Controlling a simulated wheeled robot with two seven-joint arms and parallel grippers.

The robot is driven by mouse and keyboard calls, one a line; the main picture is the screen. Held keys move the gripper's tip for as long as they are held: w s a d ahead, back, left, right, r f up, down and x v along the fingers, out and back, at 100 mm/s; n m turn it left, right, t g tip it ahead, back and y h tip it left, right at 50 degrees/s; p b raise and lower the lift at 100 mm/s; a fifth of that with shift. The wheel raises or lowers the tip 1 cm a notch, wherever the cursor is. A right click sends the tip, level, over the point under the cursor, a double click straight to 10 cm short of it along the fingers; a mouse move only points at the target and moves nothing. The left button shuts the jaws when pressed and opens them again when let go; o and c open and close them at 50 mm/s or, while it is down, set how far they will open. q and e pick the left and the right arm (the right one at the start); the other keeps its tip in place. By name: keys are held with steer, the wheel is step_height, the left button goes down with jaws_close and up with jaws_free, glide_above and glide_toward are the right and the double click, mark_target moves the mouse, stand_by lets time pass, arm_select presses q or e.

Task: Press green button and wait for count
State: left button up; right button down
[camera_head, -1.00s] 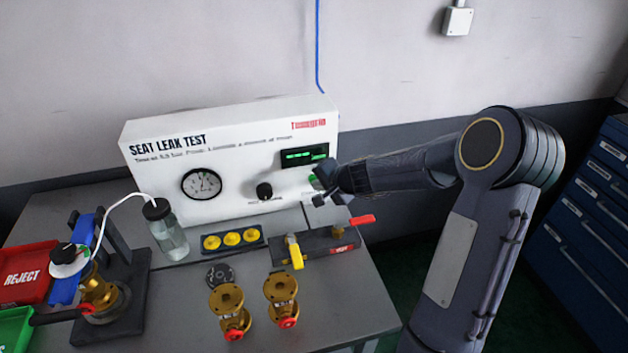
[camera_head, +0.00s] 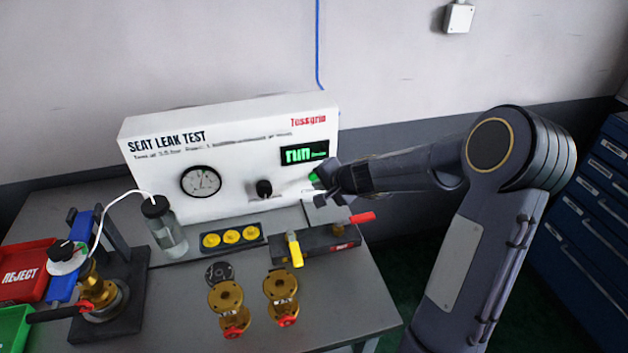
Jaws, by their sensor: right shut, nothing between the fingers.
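The white seat leak test panel (camera_head: 228,195) stands at the back of the grey table. Its green button (camera_head: 313,177) shows at the panel's lower right, partly behind my right gripper. My right gripper (camera_head: 316,193) is shut and empty, with its fingers right at the button; I cannot tell whether they touch it. The panel's display (camera_head: 304,153) shows "run" in green. A round gauge (camera_head: 201,181) and a black knob (camera_head: 264,189) sit on the panel's face. My left gripper is not in view.
A clamp fixture (camera_head: 100,295) holds a brass valve at the left, tubed to a clear bottle (camera_head: 166,230). Two brass valves (camera_head: 228,305) stand in front. A yellow-cup tray (camera_head: 232,238), a red reject bin (camera_head: 22,275) and a green bin (camera_head: 14,328) are also there.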

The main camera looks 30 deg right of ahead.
steer(key=shift+s, duration=0.15)
steer(key=s+b, duration=0.1)
steer(key=s, duration=0.1)
steer(key=s+a+b, duration=0.1)
steer(key=s, duration=0.1)
steer(key=shift+s+a, duration=0.1)
steer(key=shift+s, duration=0.3)
stand_by(0.5)
